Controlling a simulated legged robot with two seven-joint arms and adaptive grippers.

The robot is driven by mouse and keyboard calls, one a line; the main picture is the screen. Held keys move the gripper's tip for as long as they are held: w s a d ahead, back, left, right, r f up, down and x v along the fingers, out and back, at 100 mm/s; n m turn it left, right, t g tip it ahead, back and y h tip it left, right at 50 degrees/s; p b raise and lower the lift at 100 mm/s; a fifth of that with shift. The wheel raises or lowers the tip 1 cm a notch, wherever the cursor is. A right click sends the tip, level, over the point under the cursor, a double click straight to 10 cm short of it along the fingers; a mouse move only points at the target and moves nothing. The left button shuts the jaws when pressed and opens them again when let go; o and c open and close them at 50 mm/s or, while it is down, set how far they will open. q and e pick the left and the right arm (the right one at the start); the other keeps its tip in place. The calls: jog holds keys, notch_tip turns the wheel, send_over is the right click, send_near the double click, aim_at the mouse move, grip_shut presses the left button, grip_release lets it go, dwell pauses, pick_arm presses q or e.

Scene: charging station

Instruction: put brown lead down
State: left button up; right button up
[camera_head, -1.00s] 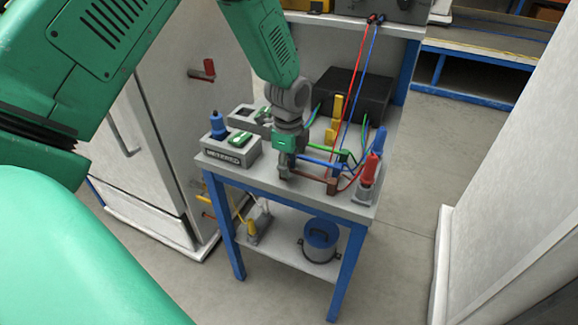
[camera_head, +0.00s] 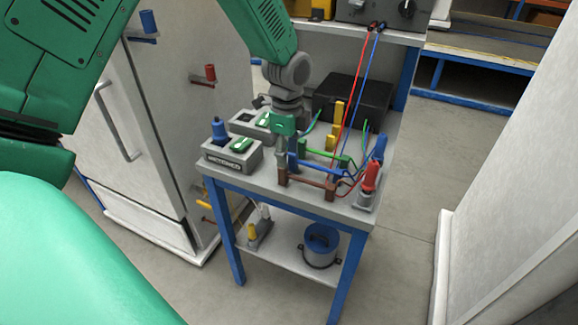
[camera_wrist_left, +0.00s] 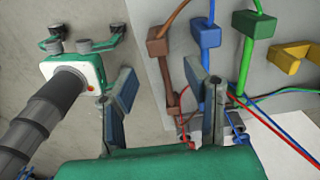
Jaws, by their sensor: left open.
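The brown lead (camera_head: 310,184) lies along the front of the grey table top (camera_head: 250,181), in front of the blue and green leads. Its handle and end block (camera_wrist_left: 160,42) also show in the left wrist view, with a brown bar running down from the block. My left gripper (camera_head: 283,160) is just above the lead's left end. In the left wrist view its two fingers (camera_wrist_left: 160,78) stand wide apart, with the brown lead showing between them and nothing gripped.
A blue lead (camera_wrist_left: 205,32) and a green lead (camera_wrist_left: 253,25) lie close beside the brown one. A red plug (camera_head: 370,176) stands at the table's front right corner. A grey meter box (camera_head: 232,158) stands on the left. A black case (camera_head: 352,98) is behind.

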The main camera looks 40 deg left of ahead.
pick_arm(q)
notch_tip(320, 180, up, 6)
jog(key=s+d+f+n, duration=0.4)
jog(key=s+f, duration=0.3)
jog(key=f, duration=0.3)
jog(key=s+d+f+n, duration=0.35)
jog(key=s+f, duration=0.35)
jog(key=f, duration=0.3)
jog(key=s+f+n, duration=0.2)
jog(key=s+n, duration=0.1)
jog(key=s, duration=0.4)
jog(key=s+d+f+n, duration=0.1)
jog(key=s+n, duration=0.3)
jog(key=s, duration=0.4)
jog(key=shift+f+t, duration=0.3)
jog(key=shift+f, duration=0.55)
jog(key=shift+w+f+b, duration=0.2)
jog(key=shift+f+b, duration=0.2)
jog(key=shift+f, duration=0.2)
